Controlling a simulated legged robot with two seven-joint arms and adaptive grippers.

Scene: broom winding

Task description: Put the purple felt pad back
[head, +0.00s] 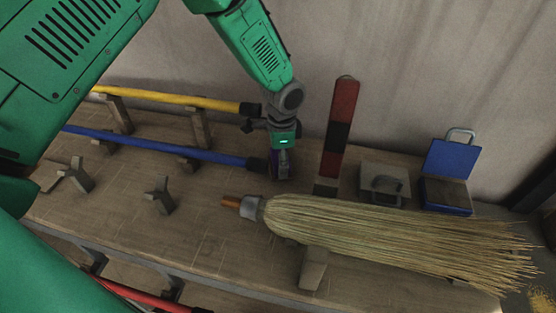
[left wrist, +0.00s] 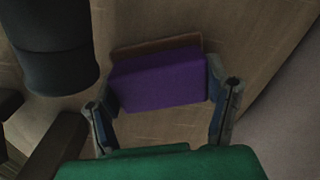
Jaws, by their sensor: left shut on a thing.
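The purple felt pad (left wrist: 160,82) is a flat-faced block between the two fingers of my left gripper (left wrist: 163,108) in the left wrist view. The gripper is shut on it. A thin brown edge (left wrist: 155,47) shows along the pad's far side. In the head view my left gripper (head: 283,170) points down just right of the blue pole's dark end, low over the bench. Only a dark purple sliver of the pad shows there. I cannot tell whether the pad touches the bench. My right gripper is not in view.
A straw broom (head: 390,235) lies on supports at the right front. A blue pole (head: 160,145) and a yellow pole (head: 180,100) rest at the left. A red and black upright (head: 343,105), a grey block with a handle (head: 385,180) and an open blue box (head: 448,160) stand behind the broom.

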